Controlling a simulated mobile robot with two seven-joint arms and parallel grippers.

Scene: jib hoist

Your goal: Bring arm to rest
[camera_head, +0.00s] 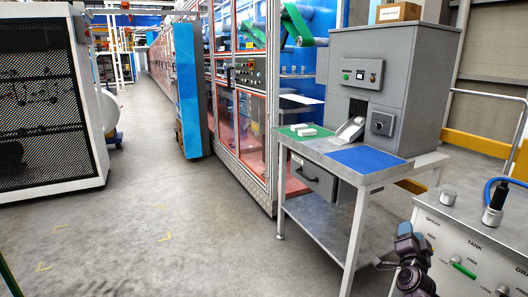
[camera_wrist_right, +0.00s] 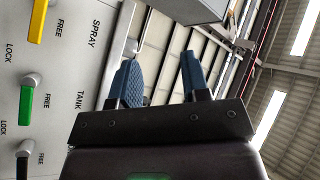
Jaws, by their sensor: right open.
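My right gripper (camera_head: 410,233) is at the lower right of the head view, raised in front of the grey control panel (camera_head: 465,247) and to its left in the picture. In the right wrist view the two blue fingertips (camera_wrist_right: 161,75) stand apart with nothing between them. They point up towards the ceiling. My left gripper is not in view.
A metal workbench (camera_head: 372,178) with a green mat (camera_head: 297,134), a blue mat (camera_head: 365,159) and a grey machine (camera_head: 385,75) stands just beyond my right arm. A white cabinet with black mesh (camera_head: 40,95) stands at the left. The floor (camera_head: 170,215) between is clear.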

